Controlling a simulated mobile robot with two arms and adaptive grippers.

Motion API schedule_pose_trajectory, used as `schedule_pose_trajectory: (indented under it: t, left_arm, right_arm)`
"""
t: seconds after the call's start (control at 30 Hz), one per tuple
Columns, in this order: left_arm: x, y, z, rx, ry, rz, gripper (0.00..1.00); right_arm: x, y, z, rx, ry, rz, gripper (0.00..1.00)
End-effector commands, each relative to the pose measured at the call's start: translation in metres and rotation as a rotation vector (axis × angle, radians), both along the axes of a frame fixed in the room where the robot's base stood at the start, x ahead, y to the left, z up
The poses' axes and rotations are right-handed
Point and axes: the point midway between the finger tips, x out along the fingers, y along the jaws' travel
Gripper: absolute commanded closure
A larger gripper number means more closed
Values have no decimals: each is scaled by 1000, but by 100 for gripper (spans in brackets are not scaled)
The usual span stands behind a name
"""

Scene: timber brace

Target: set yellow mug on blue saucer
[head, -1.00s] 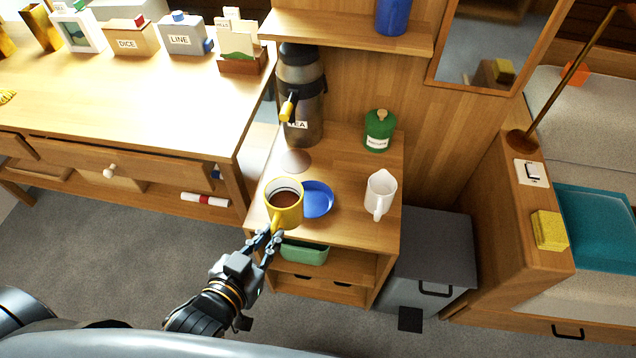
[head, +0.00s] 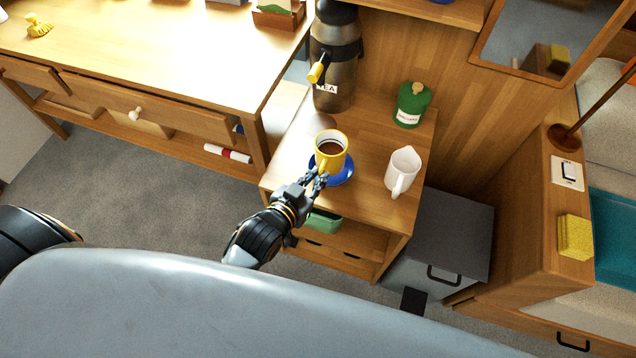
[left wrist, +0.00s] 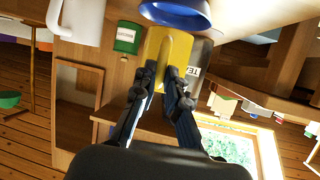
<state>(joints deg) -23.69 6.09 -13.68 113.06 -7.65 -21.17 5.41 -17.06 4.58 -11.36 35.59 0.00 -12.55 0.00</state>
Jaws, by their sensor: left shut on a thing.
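The yellow mug (head: 331,146), full of a brown drink, stands upright over the blue saucer (head: 345,176) on the small wooden cabinet. My left gripper (head: 318,180) is shut on the mug's handle from the near side. The left wrist view, which is upside down, shows the mug (left wrist: 176,60) between my fingertips (left wrist: 160,76) and the saucer (left wrist: 178,14) right at its base. I cannot tell whether the mug touches the saucer or hangs just above it. The saucer is partly hidden by mug and gripper. My right gripper is not in view.
A white jug (head: 402,171) stands close to the right of the saucer. A tea dispenser (head: 336,60) with a yellow tap and a green canister (head: 412,104) stand behind. The cabinet top (head: 290,160) is clear left of the saucer.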

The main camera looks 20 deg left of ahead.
Motion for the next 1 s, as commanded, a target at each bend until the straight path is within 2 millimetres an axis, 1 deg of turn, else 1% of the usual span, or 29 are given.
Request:
schedule_pose_trajectory:
  t: [0.03, 0.13, 0.2, 0.3, 0.4, 0.63, 0.67, 0.7, 0.77, 1.0]
  left_arm:
    - [4, -1, -2, -1, -6, 0, 100]
    - [8, -1, -6, -1, -6, 0, 100]
    - [13, -2, -15, -1, -4, 0, 100]
    - [11, -1, -31, -2, -3, 0, 100]
    - [11, -1, -39, -1, -4, -1, 100]
    - [10, -2, -41, -1, -4, -1, 100]
    - [10, -1, -43, 0, 1, -1, 84]
    - [9, -1, -43, 0, 1, -1, 75]
    - [9, -1, -43, 0, 1, -1, 65]
    - [10, -1, -43, 0, 0, -1, 65]
  right_arm:
    - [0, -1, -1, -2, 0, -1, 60]
    - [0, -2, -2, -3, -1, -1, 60]
    - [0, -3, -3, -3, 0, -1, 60]
    - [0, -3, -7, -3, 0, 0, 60]
    - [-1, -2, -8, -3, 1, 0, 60]
    - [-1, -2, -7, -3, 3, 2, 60]
    - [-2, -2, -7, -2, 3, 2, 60]
    - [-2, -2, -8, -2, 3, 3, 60]
    - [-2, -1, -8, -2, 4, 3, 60]
    - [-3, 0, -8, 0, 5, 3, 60]
